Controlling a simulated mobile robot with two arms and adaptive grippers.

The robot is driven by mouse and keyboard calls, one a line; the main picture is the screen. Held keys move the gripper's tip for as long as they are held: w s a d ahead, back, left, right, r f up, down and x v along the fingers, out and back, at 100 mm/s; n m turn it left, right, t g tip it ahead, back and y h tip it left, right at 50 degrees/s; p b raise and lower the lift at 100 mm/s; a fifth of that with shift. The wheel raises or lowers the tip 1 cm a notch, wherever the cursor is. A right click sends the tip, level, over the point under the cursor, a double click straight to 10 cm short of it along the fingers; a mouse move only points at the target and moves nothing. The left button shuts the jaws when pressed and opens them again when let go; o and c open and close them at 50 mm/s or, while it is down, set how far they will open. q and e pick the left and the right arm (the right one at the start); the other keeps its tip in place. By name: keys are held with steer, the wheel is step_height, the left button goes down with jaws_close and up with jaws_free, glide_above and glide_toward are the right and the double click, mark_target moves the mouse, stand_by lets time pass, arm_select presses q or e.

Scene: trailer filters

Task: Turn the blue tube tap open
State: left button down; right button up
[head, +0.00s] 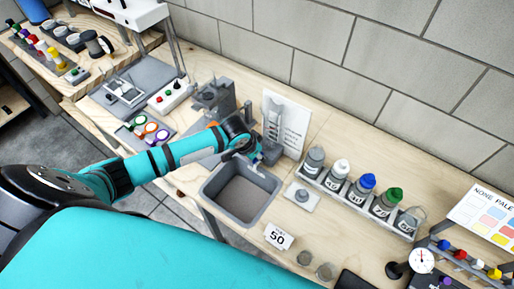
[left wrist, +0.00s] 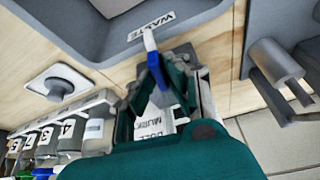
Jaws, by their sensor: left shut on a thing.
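My left gripper (head: 250,153) reaches in from the left in the head view, at the far edge of the grey waste basin (head: 213,194). In the left wrist view the gripper (left wrist: 156,82) is closed around the blue tube tap. A blue stub of the tap (left wrist: 149,40) sticks out past the fingertips towards the basin's WASTE label (left wrist: 151,27). The fingers hide most of the tap, and its turn angle cannot be told. In the head view the arm and gripper hide the tap. My right gripper is not in view.
A rack (head: 334,187) of several capped bottles stands right of the basin. A small grey knob on a white plate (head: 302,196) lies between them. A white card (head: 287,124) stands behind the gripper.

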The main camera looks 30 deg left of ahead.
arm_select(q)
steer(key=shift+n+y+p, duration=0.3)
steer(key=shift+n+p, duration=0.55)
steer(key=shift+n, duration=0.05)
steer(key=c, duration=1.6)
jaws_free()
steer(key=shift+c, duration=0.2)
steer(key=v, duration=1.2)
steer(key=shift+s, duration=0.15)
steer(key=shift+d+f, duration=0.1)
